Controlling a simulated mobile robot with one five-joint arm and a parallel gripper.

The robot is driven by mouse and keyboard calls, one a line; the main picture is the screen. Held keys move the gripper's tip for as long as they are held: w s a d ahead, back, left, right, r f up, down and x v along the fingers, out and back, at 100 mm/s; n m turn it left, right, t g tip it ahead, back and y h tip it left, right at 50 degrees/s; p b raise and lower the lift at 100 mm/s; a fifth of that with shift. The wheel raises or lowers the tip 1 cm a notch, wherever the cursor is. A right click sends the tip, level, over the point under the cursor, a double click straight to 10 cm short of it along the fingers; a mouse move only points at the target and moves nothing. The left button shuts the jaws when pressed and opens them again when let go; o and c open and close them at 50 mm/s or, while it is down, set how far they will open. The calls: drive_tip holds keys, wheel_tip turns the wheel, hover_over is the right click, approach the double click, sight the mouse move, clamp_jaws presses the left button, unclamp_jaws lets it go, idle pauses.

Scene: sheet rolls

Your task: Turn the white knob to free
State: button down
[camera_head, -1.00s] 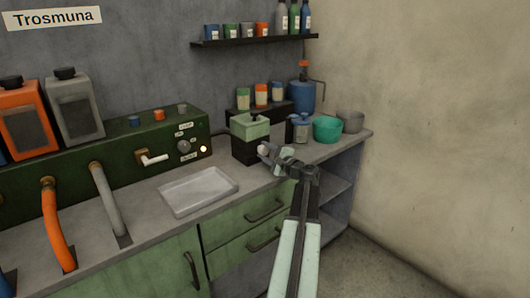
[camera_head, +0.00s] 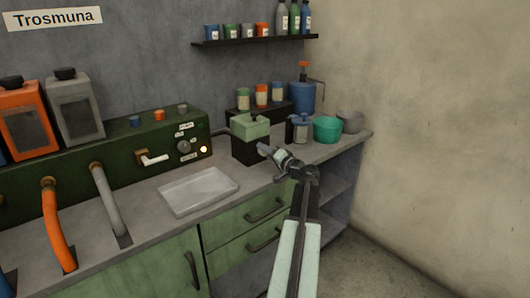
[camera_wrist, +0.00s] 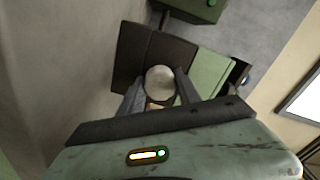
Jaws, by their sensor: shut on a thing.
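The white knob (camera_wrist: 160,80) is a round, pale disc. In the wrist view it sits between the two fingers of my gripper (camera_wrist: 160,92), which is shut on it. Behind the knob is the dark body of a small box (camera_wrist: 132,55) with a pale green top part (camera_wrist: 208,72). In the head view my gripper (camera_head: 264,150) is at the right front of this black box (camera_head: 247,151) with its green top (camera_head: 250,127). The knob is hidden there by my gripper, and I cannot read any mark for free.
A pale tray (camera_head: 198,190) lies on the counter to the left. A blue-grey jar (camera_head: 301,130) and teal bowl (camera_head: 327,130) stand close on the right.

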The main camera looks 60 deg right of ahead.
drive_tip(key=n, duration=0.4)
drive_tip(key=shift+a+f+n, duration=0.1)
drive_tip(key=shift+n, duration=0.2)
drive_tip(key=n, duration=0.4)
drive_tip(key=shift+n, duration=0.3)
drive_tip(key=c, duration=0.9)
unclamp_jaws()
drive_tip(key=shift+o, duration=0.2)
drive_tip(key=shift+s, duration=0.1)
drive_tip(key=v, duration=0.7)
drive_tip(key=shift+s, duration=0.35)
